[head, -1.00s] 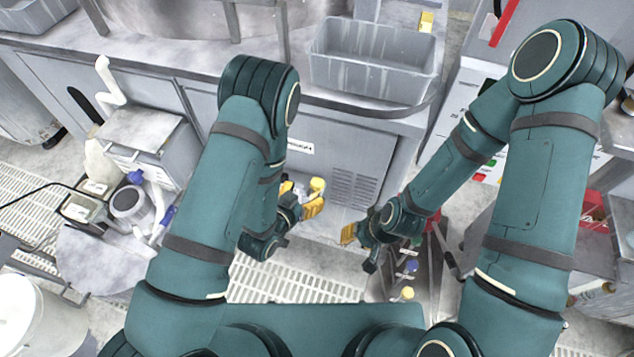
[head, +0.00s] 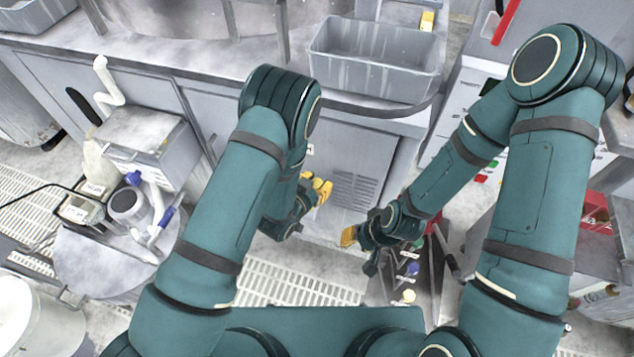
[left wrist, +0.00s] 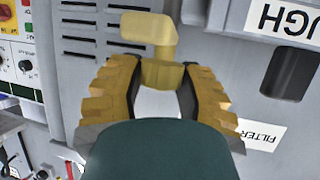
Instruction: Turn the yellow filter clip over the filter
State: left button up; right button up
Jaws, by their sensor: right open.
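The yellow filter clip (left wrist: 150,30) shows in the left wrist view, with a broad head and a short stem block below it. My left gripper (left wrist: 163,80) has its yellow fingers closed against both sides of that block. A white surface (left wrist: 157,103), perhaps the filter, shows between the fingers; my wrist hides the rest. In the head view my left gripper (head: 320,190) is at the grey cabinet front, where the clip is small and partly covered. My right gripper (head: 353,238) is open and empty, lower and to the right.
A label reading FILTER (left wrist: 262,134) is on the grey panel right of the clip. A vent grille (head: 355,185) is on the cabinet front. A grey bin (head: 375,60) stands on the counter above. A dark rack (head: 400,285) stands below my right gripper.

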pick_arm(q)
grip_shut()
jog(key=shift+m+h, duration=0.4)
jog(key=m+g+h, duration=0.2)
jog(key=shift+w+a+m, duration=0.15)
jog(key=shift+m, duration=0.25)
jog(key=m+g+h, duration=0.2)
jog(key=g, duration=0.1)
jog(key=shift+m, duration=0.4)
jog(key=m+g, duration=0.2)
jog(key=m+g+h, duration=0.1)
jog(key=m+g, duration=0.1)
jog(key=g, duration=0.1)
jog(key=shift+h, duration=0.3)
jog(key=shift+m+g, duration=1.4)
jog(key=shift+g, duration=0.4)
